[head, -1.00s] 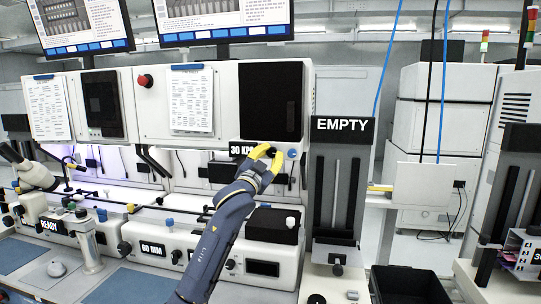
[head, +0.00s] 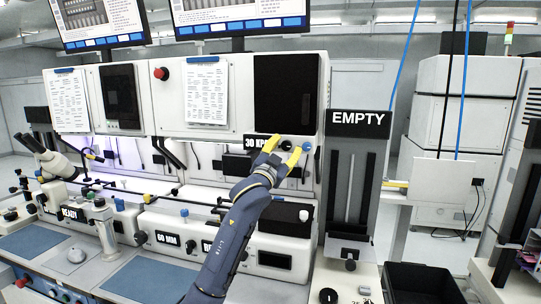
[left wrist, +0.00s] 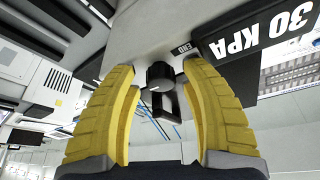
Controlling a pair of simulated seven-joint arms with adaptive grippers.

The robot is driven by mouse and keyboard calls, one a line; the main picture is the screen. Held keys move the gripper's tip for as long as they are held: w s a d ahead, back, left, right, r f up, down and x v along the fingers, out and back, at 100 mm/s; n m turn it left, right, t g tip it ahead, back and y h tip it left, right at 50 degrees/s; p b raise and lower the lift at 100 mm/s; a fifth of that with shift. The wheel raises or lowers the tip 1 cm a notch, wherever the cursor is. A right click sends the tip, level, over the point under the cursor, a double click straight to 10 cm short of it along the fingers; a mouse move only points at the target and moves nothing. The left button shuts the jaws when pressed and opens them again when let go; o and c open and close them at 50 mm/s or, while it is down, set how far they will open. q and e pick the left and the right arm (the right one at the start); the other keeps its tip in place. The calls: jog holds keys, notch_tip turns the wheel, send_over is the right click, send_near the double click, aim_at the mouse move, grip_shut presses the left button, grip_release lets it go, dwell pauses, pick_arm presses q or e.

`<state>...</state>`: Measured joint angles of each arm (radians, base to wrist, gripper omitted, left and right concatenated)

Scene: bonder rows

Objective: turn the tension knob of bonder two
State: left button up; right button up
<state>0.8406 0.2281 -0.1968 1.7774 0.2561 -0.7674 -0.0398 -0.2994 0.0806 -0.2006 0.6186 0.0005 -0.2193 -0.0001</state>
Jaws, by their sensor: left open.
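My left gripper (head: 282,150) is at the front panel of a white bonder (head: 190,150), just right of its "30 KPA" label (head: 256,142). Its yellow fingers are open. In the left wrist view, a black knob (left wrist: 159,76) with a dark bar-like part below it lies between the open fingers (left wrist: 160,90), apparently untouched. A small label that seems to read "END" sits beside the knob, and the "30 KPA" label (left wrist: 255,35) is at upper right. No label here names bonder two or tension. In the head view the fingers partly hide the knob. My right gripper is not in view.
A blue knob (head: 306,147) sits just right of the gripper. A dark tower marked "EMPTY" (head: 358,118) stands to the right, with a black bin (head: 425,283) below. A microscope (head: 55,160) is at left. Blue mats (head: 150,278) lie on the bench.

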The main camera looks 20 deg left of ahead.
pick_arm(q)
jog(key=shift+r+m, duration=0.2)
jog(key=shift+m, duration=0.2)
jog(key=m+g+h, duration=0.1)
jog(key=m, duration=0.2)
jog(key=m+h, duration=0.1)
jog(key=m, duration=0.2)
jog(key=shift+a+g+h, duration=0.2)
jog(key=shift+g+h, duration=0.2)
jog(key=v, duration=1.7)
jog(key=w+a+f+g+y, duration=0.1)
jog(key=a+f+y, duration=0.3)
jog(key=a, duration=0.4)
jog(key=w+a+f+m+g+y, duration=0.1)
jog(key=a+f+y, duration=0.3)
jog(key=a, duration=0.4)
jog(key=w+a+f+m+g+y, duration=0.1)
jog(key=w+a+f+y, duration=0.2)
jog(key=a, duration=0.5)
jog(key=shift+w+a+f+y, duration=0.3)
jog(key=shift+f+y, duration=0.35)
jog(key=shift+y, duration=0.25)
